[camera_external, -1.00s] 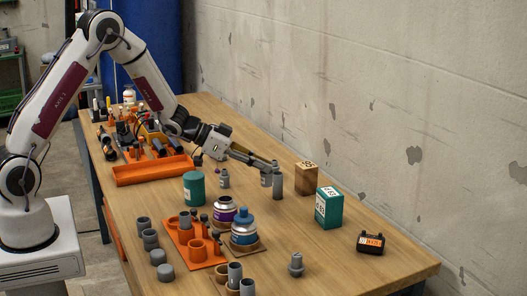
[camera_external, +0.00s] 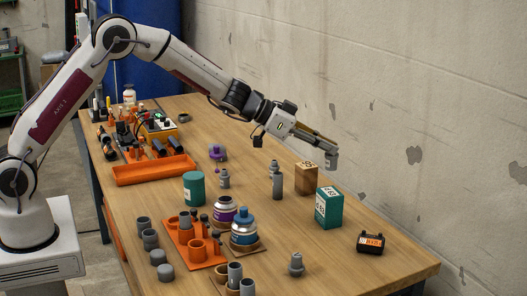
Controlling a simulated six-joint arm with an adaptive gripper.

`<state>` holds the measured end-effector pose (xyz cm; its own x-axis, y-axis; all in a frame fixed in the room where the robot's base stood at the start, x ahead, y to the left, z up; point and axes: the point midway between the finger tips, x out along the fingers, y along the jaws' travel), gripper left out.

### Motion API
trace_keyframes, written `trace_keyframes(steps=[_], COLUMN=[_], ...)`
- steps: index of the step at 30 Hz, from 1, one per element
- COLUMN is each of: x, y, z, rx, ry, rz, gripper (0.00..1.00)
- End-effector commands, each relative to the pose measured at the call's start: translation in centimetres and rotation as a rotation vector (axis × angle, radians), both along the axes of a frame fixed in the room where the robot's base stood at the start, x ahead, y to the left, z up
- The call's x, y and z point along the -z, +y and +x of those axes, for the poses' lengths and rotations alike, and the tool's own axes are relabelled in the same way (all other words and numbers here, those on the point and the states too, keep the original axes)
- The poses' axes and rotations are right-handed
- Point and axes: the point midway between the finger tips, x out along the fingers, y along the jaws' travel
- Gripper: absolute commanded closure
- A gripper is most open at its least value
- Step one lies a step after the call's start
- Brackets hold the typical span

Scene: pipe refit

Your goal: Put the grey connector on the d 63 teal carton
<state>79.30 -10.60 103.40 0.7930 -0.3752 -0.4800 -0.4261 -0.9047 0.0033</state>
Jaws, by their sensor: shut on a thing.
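My gripper (camera_external: 331,151) is at the end of the outstretched arm, in the air above and slightly behind the teal carton. It is shut on a small grey piece (camera_external: 331,162), which looks like the grey connector; the fingers hide part of it. The teal carton (camera_external: 327,212) stands upright on the table at the right, with white labels that are too small to read surely. The held piece is apart from the carton, and the carton's top is bare.
A brown carton (camera_external: 306,180) stands just behind the teal one. A grey upright pipe piece (camera_external: 277,187) is to its left. A black and orange box (camera_external: 371,243) lies to the right. Bottles, an orange rack (camera_external: 189,236) and several grey fittings stand on the left.

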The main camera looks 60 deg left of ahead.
Motion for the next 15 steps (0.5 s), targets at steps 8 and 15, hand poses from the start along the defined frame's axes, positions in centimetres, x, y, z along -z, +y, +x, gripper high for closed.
trace_keyframes(steps=[8, 15], x=[-2.0, -1.8], y=[1.9, 2.8], z=[2.2, 2.3], rx=[-0.126, -0.172], ry=[0.0, 0.001], rz=[-0.001, -0.001], gripper=[1.0, 1.0])
